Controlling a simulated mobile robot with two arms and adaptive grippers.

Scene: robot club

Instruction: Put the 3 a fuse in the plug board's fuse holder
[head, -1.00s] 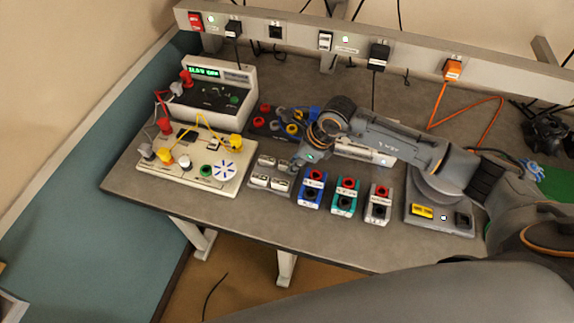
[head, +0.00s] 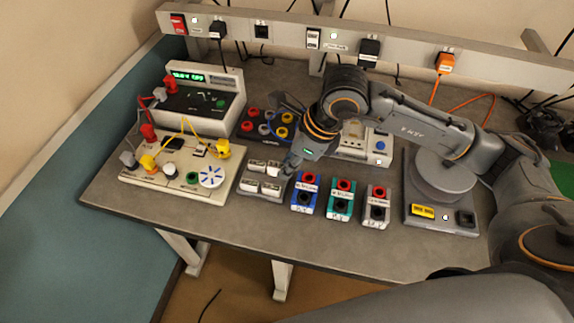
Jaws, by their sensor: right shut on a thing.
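My right gripper (head: 289,170) points down at the right edge of a grey tray (head: 243,192) with several white blocks (head: 270,187), beside the back right block. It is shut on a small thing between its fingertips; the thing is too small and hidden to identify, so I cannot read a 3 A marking. A cream board (head: 135,178) with yellow and grey plugs, a green button and a white round dial lies at the left, apart from the gripper. I cannot tell which part of it is a fuse holder. My left gripper is out of view.
A meter (head: 205,100) stands behind the board. Blue (head: 306,195), green (head: 341,200) and grey (head: 377,207) terminal blocks stand right of the tray. A socket rail (head: 290,35) runs along the back. The front table strip is bare.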

